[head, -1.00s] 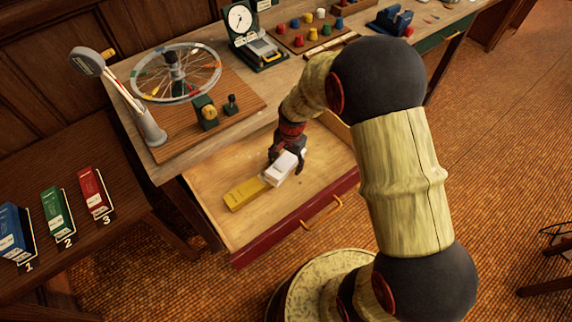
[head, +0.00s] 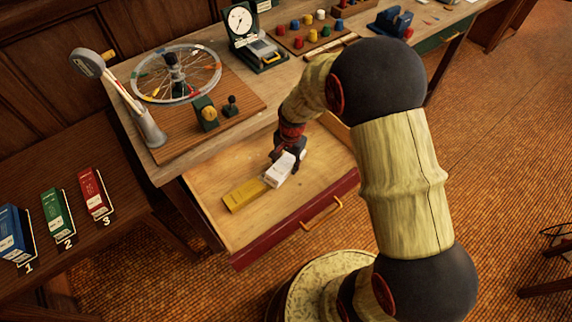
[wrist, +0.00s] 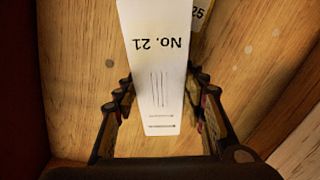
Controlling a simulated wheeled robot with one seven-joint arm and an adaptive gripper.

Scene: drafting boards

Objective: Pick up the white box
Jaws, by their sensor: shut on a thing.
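The white box (head: 280,170) is in the open drawer (head: 300,192), with its near end beside a yellow box (head: 244,194). In the wrist view the white box (wrist: 158,65) carries the print "No. 21" and some lines. My gripper (head: 289,152) is at the box's upper right end in the head view. In the wrist view its fingers (wrist: 160,105) stand on both sides of the box, shut on it. Whether the box is clear of the drawer floor I cannot tell.
The drawer has a red front with a yellow handle (head: 322,214). A spoked wheel (head: 176,72) on a wooden board stands on the desk above. Blue, green (head: 58,217) and red boxes stand on the dark table at left. The drawer's right part is bare.

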